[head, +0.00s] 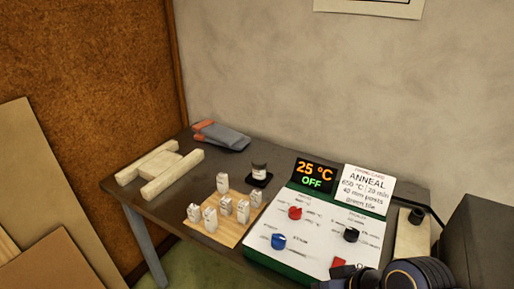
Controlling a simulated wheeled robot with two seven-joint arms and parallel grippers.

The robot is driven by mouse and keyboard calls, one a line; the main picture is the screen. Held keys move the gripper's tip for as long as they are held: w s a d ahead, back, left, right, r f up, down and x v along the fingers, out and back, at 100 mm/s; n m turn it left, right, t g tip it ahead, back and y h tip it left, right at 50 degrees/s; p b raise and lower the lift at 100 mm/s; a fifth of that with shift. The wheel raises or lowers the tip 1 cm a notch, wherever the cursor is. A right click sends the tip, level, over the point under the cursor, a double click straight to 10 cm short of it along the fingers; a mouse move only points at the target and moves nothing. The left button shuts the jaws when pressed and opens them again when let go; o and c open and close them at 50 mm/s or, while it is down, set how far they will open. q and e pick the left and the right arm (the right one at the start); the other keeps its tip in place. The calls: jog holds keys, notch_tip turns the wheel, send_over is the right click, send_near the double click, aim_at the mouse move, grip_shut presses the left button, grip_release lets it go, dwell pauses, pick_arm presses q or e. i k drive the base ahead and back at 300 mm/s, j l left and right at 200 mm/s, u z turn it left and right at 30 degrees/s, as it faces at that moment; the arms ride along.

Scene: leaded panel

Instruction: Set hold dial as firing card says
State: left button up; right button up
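The control panel (315,230) is a white-faced box with a green edge on the table. It bears a red dial (295,213), a blue dial (278,241) and a black dial (351,234). Their small labels are too blurred to tell surely which is the hold dial or where each points. The firing card (364,188) stands behind the panel and reads ANNEAL, apparently 650 °C, 20 min, 40 mm posts, green tile. The display (314,175) reads 25 °C, OFF. A dark part of my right arm covers the panel's lower right; its fingertips are not clear. My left gripper is out of view.
Several white posts (242,211) stand on a wooden board (226,231) left of the panel. Pale bars (172,176) and a grey-and-orange tool (221,135) lie further back. A dark box (484,245) stands at the right.

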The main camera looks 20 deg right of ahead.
aim_at(351, 235)
jog(key=z, duration=1.3)
